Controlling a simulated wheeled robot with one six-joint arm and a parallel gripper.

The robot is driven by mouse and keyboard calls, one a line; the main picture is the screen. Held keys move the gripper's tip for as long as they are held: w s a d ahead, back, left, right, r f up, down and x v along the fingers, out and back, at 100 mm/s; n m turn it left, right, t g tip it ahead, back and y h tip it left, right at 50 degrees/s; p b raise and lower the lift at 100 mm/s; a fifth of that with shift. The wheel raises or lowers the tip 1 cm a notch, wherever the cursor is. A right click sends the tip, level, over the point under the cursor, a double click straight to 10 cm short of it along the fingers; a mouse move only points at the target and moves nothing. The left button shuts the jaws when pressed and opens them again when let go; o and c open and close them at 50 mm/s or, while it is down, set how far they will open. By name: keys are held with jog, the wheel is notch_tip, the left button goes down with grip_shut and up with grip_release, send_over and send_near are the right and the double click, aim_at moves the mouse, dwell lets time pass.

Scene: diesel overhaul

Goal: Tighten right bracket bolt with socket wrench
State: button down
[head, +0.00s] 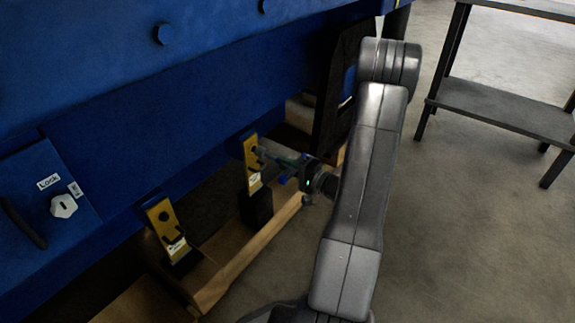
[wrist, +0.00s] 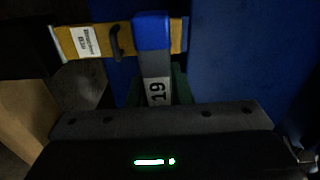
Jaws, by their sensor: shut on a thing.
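The right yellow bracket (head: 252,170) stands against the blue engine body. It also shows at the top of the wrist view (wrist: 180,35), with a white label and a dark curved handle. My gripper (head: 292,168) is beside this bracket, shut on the socket wrench (head: 272,157). In the wrist view the wrench (wrist: 155,70) has a grey shaft marked "19" and a blue end, with green behind it. The wrench's far end reaches to the upper part of the bracket; I cannot tell whether it is seated on the bolt. The bolt itself is not clearly visible.
A second yellow bracket (head: 165,225) stands to the left. A wooden beam (head: 245,255) runs below both. A blue panel (head: 45,190) with a "Lock" label is at far left. A dark shelf table (head: 500,110) stands at right. The concrete floor (head: 480,230) is clear.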

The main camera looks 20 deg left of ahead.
jog(key=n, duration=0.6)
jog(key=shift+n, duration=2.8)
jog(key=shift+a, duration=0.15)
